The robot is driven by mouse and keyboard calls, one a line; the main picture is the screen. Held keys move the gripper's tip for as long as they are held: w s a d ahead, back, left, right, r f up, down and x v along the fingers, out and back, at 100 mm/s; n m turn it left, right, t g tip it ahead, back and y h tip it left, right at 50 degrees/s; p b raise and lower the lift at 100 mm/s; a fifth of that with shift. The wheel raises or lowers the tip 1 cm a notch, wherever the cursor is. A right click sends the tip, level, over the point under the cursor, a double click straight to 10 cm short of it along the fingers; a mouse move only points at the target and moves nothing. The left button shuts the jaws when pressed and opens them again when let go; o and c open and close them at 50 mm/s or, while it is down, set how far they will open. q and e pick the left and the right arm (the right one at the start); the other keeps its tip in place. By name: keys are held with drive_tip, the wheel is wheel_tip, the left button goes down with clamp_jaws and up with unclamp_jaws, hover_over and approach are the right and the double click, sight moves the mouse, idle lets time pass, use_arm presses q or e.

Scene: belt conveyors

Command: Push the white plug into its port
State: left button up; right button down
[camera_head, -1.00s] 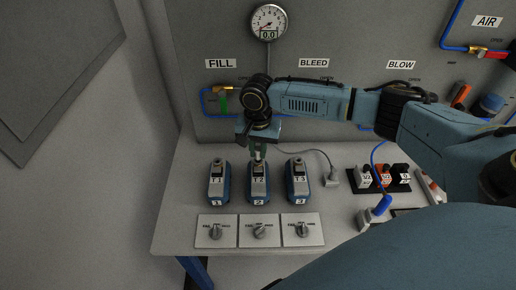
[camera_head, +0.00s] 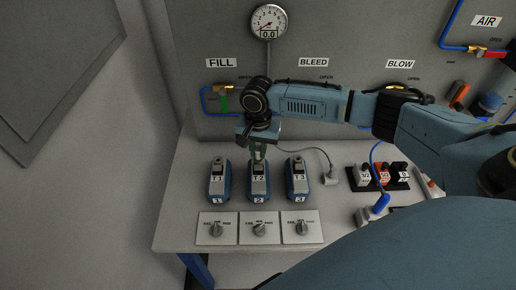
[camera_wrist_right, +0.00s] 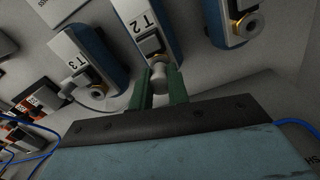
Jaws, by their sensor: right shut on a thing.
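My right gripper (camera_head: 258,154) comes down behind the middle device, T2 (camera_head: 258,180), on the bench. In the wrist view its green fingers (camera_wrist_right: 161,84) are shut on a short pale cylindrical piece, which looks like the white plug (camera_wrist_right: 160,72), at the end of T2 (camera_wrist_right: 145,30). The plug is in line with T2's end fitting. I cannot tell whether it is seated in the port or just touching it, since the fingers hide the joint. My left gripper is not in view.
Device T1 (camera_head: 219,180) stands left of T2 and T3 (camera_head: 298,178) right, both close by. Knob plates (camera_head: 259,228) lie in front. A grey plug on a cable (camera_head: 331,178) and a dark block with white, orange and black pieces (camera_head: 382,177) are further right. The wall panel is behind.

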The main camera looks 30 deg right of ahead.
sight(258, 149)
drive_tip(key=shift+f, duration=0.35)
idle(0.6)
drive_tip(key=c, duration=0.9)
unclamp_jaws()
drive_tip(key=shift+r, duration=0.15)
wheel_tip(258, 149, up, 2)
drive_tip(key=p, duration=0.3)
drive_tip(key=shift+r+p, duration=0.2)
drive_tip(key=shift+p, duration=0.2)
wheel_tip(258, 149, up, 2)
drive_tip(key=shift+p, duration=0.8)
drive_tip(key=shift+r, duration=1.2)
